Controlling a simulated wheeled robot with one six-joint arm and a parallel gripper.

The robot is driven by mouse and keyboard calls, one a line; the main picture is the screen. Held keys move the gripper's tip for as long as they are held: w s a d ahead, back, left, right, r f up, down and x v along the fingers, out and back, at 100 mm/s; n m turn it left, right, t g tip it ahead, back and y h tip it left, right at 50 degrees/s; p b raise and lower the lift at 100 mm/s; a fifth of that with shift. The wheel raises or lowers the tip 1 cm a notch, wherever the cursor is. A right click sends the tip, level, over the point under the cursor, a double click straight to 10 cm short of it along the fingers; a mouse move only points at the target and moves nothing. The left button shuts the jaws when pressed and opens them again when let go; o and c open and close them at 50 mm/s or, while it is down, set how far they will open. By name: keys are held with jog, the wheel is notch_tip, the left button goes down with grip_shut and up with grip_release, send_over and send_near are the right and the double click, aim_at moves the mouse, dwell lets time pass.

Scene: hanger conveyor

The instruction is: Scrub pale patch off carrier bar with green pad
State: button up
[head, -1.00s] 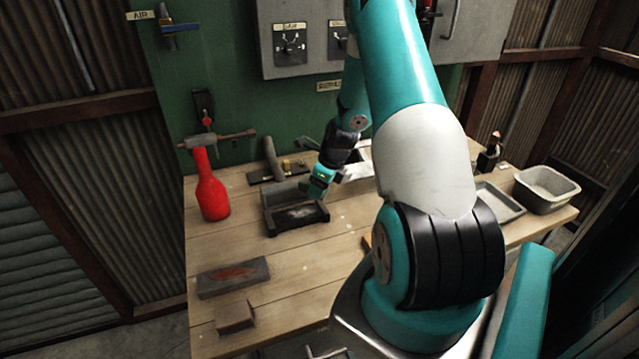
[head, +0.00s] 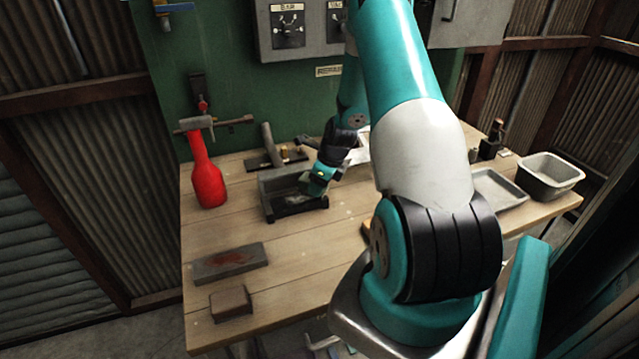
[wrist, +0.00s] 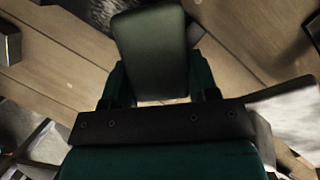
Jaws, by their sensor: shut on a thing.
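My gripper (head: 314,188) is shut on a dark green pad (wrist: 150,45), which fills the space between the fingers in the wrist view. In the head view the gripper is low at the right side of an open dark tray (head: 271,203) on the bench; the pad is hard to make out there, and I cannot tell whether it touches the tray. A grey bar-like block (head: 205,270) with a reddish-brown patch lies at the front left, apart from the gripper. I cannot make out a carrier bar with a pale patch for certain.
The wooden bench (head: 300,255) is clear in its middle. A red bottle (head: 207,182) stands at the left and a small brown block (head: 231,302) lies at the front. A shallow tray (head: 505,190) and a grey basin (head: 549,177) are at the right.

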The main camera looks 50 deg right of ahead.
jog(key=shift+f+b, duration=0.45)
jog(key=shift+f, duration=0.25)
jog(key=shift+a, duration=0.1)
